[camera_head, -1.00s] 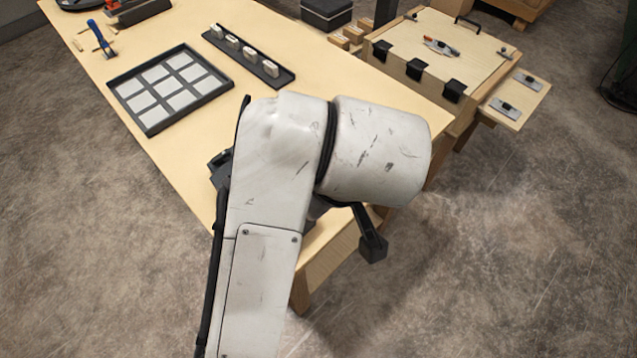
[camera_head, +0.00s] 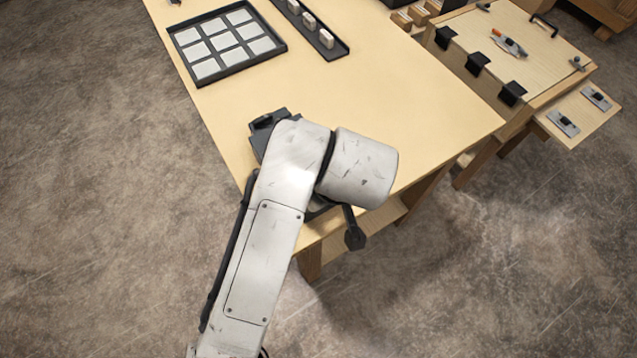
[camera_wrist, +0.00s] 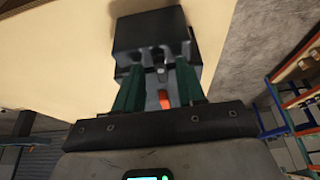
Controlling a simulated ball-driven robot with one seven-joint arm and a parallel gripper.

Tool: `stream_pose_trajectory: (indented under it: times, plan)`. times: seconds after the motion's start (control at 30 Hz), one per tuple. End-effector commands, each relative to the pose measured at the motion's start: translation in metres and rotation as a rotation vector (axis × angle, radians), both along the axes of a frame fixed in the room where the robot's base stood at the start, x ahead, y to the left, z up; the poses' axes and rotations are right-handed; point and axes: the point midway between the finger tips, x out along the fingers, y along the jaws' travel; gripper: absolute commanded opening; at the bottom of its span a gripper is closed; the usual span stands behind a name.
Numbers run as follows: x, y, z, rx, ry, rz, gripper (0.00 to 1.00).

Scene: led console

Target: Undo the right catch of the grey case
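The dark grey case (camera_wrist: 150,35) fills the upper middle of the wrist view, on the pale tabletop. A small metal catch (camera_wrist: 160,74) shows on its near face, with an orange-red piece (camera_wrist: 165,99) below it. I cannot tell which of the case's catches this is, or whether it is fastened. My gripper (camera_wrist: 159,68) has its two green fingers apart, one on either side of the catch, with their tips close to the case. Contact is unclear. In the head view the case (camera_head: 266,125) is partly hidden behind my arm, which also hides my gripper.
A tray of pale tiles (camera_head: 281,48) and a narrow dark tray (camera_head: 342,52) with several small blocks lie farther back. A wooden box (camera_head: 470,30) with black clips stands at the right. The tabletop (camera_head: 400,110) right of the case is clear.

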Motion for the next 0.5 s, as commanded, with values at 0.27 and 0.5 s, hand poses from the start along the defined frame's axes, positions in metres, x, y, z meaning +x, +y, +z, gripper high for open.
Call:
stream_pose_trajectory:
  times: [0.27, 0.5]
  plan:
    - [0.0013, 0.001, -0.0041, 0.001, -0.001, 0.0, 0.39]
    - [0.0014, 0.001, -0.0038, 0.001, -0.001, -0.001, 0.24]
